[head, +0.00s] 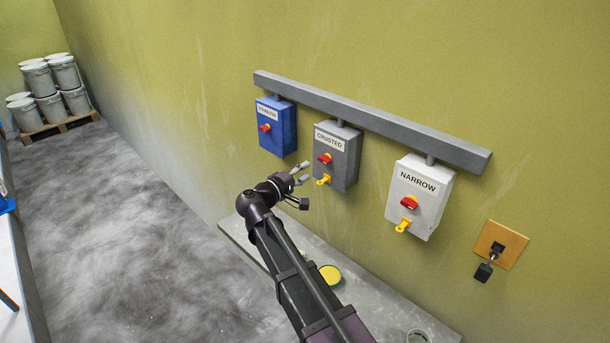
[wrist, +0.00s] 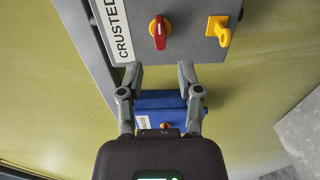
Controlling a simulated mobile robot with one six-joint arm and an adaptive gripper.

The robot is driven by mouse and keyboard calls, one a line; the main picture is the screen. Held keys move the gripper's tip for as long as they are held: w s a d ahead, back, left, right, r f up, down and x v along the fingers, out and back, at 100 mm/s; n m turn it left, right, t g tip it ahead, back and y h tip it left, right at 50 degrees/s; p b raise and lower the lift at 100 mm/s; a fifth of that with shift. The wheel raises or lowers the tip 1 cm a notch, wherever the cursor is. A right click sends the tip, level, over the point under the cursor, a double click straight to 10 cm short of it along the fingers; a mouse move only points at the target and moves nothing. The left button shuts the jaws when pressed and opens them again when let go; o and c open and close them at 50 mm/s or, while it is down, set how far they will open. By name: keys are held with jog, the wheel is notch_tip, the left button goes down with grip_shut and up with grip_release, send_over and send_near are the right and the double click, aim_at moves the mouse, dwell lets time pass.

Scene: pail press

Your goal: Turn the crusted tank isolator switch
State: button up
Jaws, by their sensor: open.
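The grey switch box labelled CRUSTED (head: 345,160) hangs in the middle of three boxes on the wall. Its red handle on a yellow disc (head: 326,158) lies level, along the label's lettering. A yellow padlock-like piece (head: 323,180) sits below the handle. In the wrist view the box appears turned sideways, with its red handle (wrist: 160,32) ahead of my fingertips and the yellow piece (wrist: 219,30) to the right. My gripper (head: 300,172) is open and empty, just left of the box in the head view. Its fingertips (wrist: 160,70) stand apart, not around the handle.
A blue box (head: 277,126) hangs left and a white box labelled NARROW (head: 418,195) hangs right, under a grey rail (head: 370,115). A key switch plate (head: 500,250) is farther right. A grey bench (head: 240,235) runs below, with a yellow round lid (head: 330,274).

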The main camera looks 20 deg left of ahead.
aim_at(323, 161)
jog(key=shift+x, duration=3.6)
grip_shut()
